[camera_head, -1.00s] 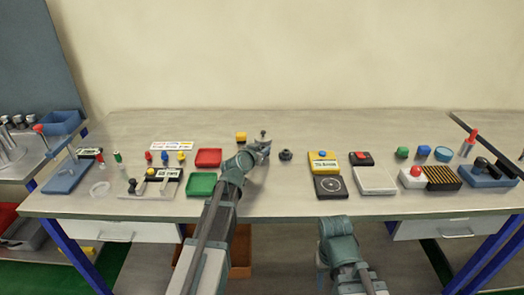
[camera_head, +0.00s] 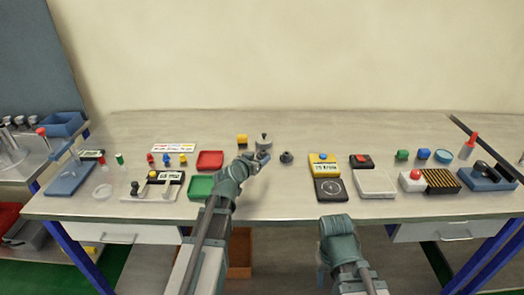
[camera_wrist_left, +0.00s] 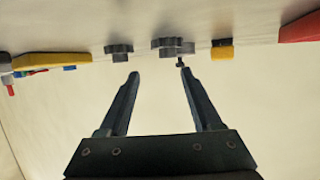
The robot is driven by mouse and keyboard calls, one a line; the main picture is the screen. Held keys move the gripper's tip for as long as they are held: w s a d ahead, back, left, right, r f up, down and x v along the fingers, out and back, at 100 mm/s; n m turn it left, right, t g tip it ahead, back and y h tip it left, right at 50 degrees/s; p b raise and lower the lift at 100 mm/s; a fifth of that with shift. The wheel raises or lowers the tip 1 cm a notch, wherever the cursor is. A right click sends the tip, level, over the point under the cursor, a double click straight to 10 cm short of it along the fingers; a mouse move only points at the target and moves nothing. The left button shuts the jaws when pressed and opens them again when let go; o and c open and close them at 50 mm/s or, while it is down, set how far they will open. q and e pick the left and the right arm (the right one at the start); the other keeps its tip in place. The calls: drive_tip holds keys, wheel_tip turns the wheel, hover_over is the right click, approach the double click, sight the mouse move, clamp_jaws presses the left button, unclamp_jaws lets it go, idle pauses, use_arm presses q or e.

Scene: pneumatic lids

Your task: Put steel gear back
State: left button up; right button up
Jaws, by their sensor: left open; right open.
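A grey round gear-like piece with an upright stem (camera_head: 263,141) stands on the table, just behind my left gripper (camera_head: 262,157). A darker, smaller gear-like piece with a knob (camera_head: 286,157) stands to its right. I cannot tell for certain which is the steel gear. In the left wrist view, which is upside down, the grey piece (camera_wrist_left: 168,46) and the darker piece (camera_wrist_left: 119,50) lie beyond the fingertips of my left gripper (camera_wrist_left: 158,72). Its fingers are spread with nothing between them. My right arm is folded low at the front; its fingers are not visible.
A yellow block (camera_head: 242,139) is left of the grey piece. Red (camera_head: 210,160) and green (camera_head: 201,187) trays lie left of my left arm. A yellow panel (camera_head: 323,160) and a black pad with a circle (camera_head: 330,189) are to the right. The table between gripper and pad is clear.

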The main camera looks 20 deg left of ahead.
use_arm(q)
drive_tip(key=v, duration=0.2)
drive_tip(key=p+v, duration=0.1)
drive_tip(key=v, duration=0.1)
drive_tip(key=p+v, duration=0.1)
drive_tip(key=v, duration=0.1)
drive_tip(key=shift+s+a+r, duration=0.2)
drive_tip(key=shift+r, duration=0.2)
use_arm(e)
wheel_tip(320, 180, up, 3)
drive_tip(key=shift+w+f, duration=0.1)
